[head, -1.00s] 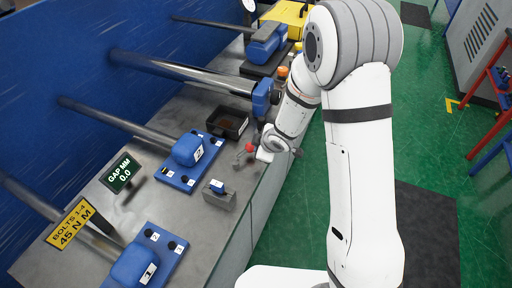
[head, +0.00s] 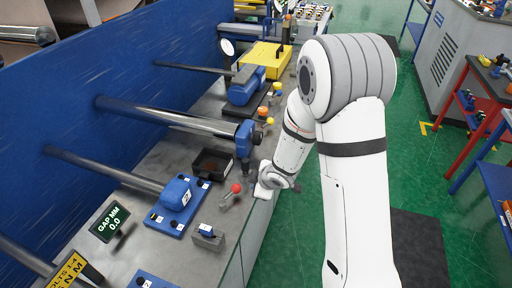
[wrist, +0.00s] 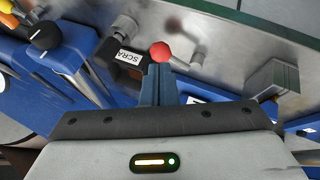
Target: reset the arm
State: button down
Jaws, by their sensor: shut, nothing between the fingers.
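My white arm reaches down over the right edge of the grey bench (head: 232,262) in the head view. My gripper (head: 262,190) is at the bench edge, just right of a lever with a red ball knob (head: 236,188); its fingers are hard to make out there. In the wrist view, my gripper (wrist: 158,82) shows its dark fingers together, with nothing between them. The red knob (wrist: 160,52) appears just beyond the fingertips; I cannot tell whether they touch.
A black tray (head: 212,164), blue clamp blocks (head: 176,194) and a small grey block (head: 208,237) stand on the bench. Steel bars run from the blue wall (head: 60,110). A yellow box (head: 266,60) is farther back. Green floor (head: 300,235) lies open to the right.

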jog(key=s+d+r+m+h+b, duration=0.45)
jog(key=d+r+m, duration=0.45)
jog(key=d+r, duration=0.3)
jog(key=s+d+r+m+b, duration=0.1)
jog(key=s+m, duration=0.1)
jog(key=s, duration=0.4)
jog(key=s+d+r+m+g+b, duration=0.1)
jog(key=s+d+m, duration=0.1)
jog(key=s, duration=0.4)
jog(key=s+d+r+m+g+b, duration=0.1)
jog(key=s+d+m+b, duration=0.1)
jog(key=s+m, duration=0.2)
jog(key=shift+s+r, duration=0.35)
jog(key=shift+s, duration=0.85)
